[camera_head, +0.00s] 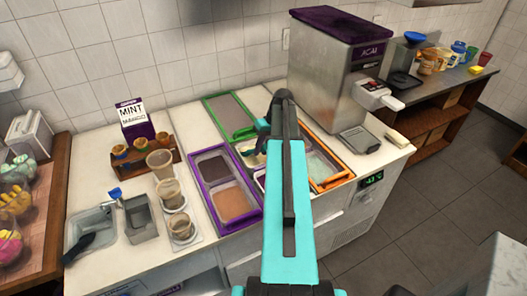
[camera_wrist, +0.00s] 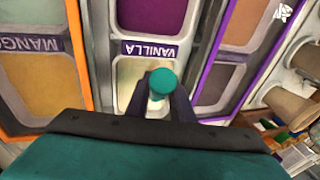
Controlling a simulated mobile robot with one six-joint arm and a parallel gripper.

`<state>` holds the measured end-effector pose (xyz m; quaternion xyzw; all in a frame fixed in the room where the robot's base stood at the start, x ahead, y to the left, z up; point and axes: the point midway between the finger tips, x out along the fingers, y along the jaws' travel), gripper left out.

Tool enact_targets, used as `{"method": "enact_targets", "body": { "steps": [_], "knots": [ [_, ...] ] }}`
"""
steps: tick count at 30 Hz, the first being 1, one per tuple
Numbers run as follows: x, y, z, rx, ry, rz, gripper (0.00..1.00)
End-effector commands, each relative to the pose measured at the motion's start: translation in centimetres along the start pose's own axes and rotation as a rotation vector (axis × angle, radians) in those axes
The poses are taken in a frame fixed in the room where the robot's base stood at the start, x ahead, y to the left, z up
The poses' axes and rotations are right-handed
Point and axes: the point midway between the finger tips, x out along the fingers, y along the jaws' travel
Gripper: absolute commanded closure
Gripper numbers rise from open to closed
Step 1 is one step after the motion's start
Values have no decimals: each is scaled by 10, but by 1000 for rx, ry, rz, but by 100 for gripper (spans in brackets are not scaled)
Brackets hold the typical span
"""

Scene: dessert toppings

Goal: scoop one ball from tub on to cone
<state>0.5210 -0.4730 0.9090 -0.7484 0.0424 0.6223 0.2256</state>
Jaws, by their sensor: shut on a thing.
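My gripper (camera_wrist: 160,98) is shut on a scoop, whose round teal handle end (camera_wrist: 162,82) shows between the dark fingers in the wrist view. The scoop's head is hidden there. A cream-coloured tub (camera_wrist: 128,76) with a VANILLA label lies under the fingers. In the head view my gripper (camera_head: 261,128) is above the middle of the tub rows, and the cream tub (camera_head: 249,159) is partly covered by my arm. Several cones (camera_head: 120,151) stand in a wooden holder (camera_head: 127,168) at the left, apart from my gripper. I cannot tell whether the scoop touches the vanilla.
Stacked clear cups (camera_head: 165,193) stand between the cones and the purple-framed tubs (camera_head: 256,217). A sink (camera_head: 88,225) and a grey container (camera_head: 141,219) are at the front left. A tall steel ACAI machine (camera_head: 322,75) stands behind right. White counter shows around the cone holder.

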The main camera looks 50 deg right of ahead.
Motion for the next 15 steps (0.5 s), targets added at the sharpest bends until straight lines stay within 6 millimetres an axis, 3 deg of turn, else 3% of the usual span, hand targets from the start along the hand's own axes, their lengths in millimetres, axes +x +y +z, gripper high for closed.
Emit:
{"method": "enact_targets", "body": {
  "steps": [15],
  "knots": [
    [5,4,7,-52,101,-7,100]
  ]
}}
